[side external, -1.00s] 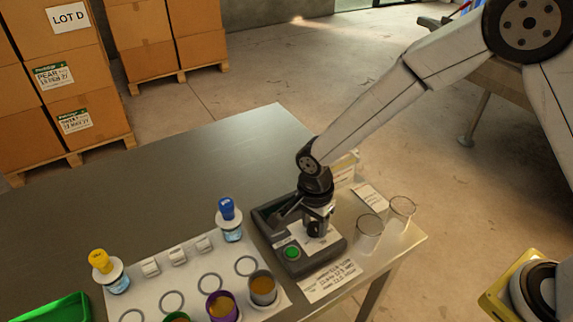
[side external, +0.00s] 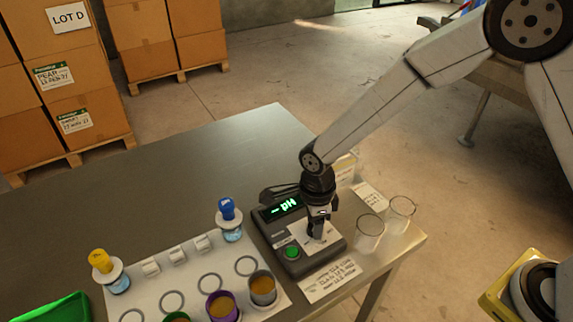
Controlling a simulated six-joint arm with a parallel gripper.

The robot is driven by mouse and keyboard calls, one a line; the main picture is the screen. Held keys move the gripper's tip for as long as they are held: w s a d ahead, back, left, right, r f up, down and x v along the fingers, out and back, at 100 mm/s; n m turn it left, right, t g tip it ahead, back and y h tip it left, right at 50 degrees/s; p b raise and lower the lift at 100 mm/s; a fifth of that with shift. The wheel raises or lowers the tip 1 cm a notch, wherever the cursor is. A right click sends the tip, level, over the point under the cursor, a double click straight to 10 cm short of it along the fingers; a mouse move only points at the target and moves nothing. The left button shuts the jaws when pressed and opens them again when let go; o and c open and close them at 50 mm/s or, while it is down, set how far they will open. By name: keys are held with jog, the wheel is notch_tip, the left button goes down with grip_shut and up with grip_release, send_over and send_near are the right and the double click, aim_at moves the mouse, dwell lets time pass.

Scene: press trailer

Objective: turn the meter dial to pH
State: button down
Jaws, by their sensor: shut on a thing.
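The meter (side external: 272,226) is a dark grey box near the right end of the steel table. Its display (side external: 284,207) is lit and reads "- pH" in green. A green button (side external: 292,252) sits on its near left face. My gripper (side external: 317,234) points down over the white panel of the meter and is shut on the dial. The dial is mostly hidden by the fingers, so its pointer cannot be read.
Two clear glass beakers (side external: 369,228) stand right of the meter. A printed card (side external: 328,280) lies in front of it. A blue-capped bottle (side external: 230,222), a yellow-capped bottle (side external: 109,268) and cups on a white rack (side external: 196,265) stand left. The table's back left (side external: 180,180) is clear.

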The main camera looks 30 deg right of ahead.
dwell(0.3)
jog(key=shift+c, duration=1.2)
grip_release()
jog(key=shift+w+r, duration=0.2)
jog(key=shift+r, duration=3.75)
jog(key=shift+d, duration=0.15)
jog(key=shift+s+d+r+n+t, duration=0.2)
jog(key=shift+s+d+n+t, duration=0.35)
jog(key=shift+s+d+n, duration=1.95)
jog(key=shift+s+d+r+n+t, duration=0.15)
jog(key=shift+s+d+n+t, duration=0.55)
jog(key=shift+d+n, duration=3.45)
jog(key=shift+s+d+r+n+t, duration=0.3)
jog(key=shift+s+d+n, duration=1.8)
jog(key=shift+n, duration=2.15)
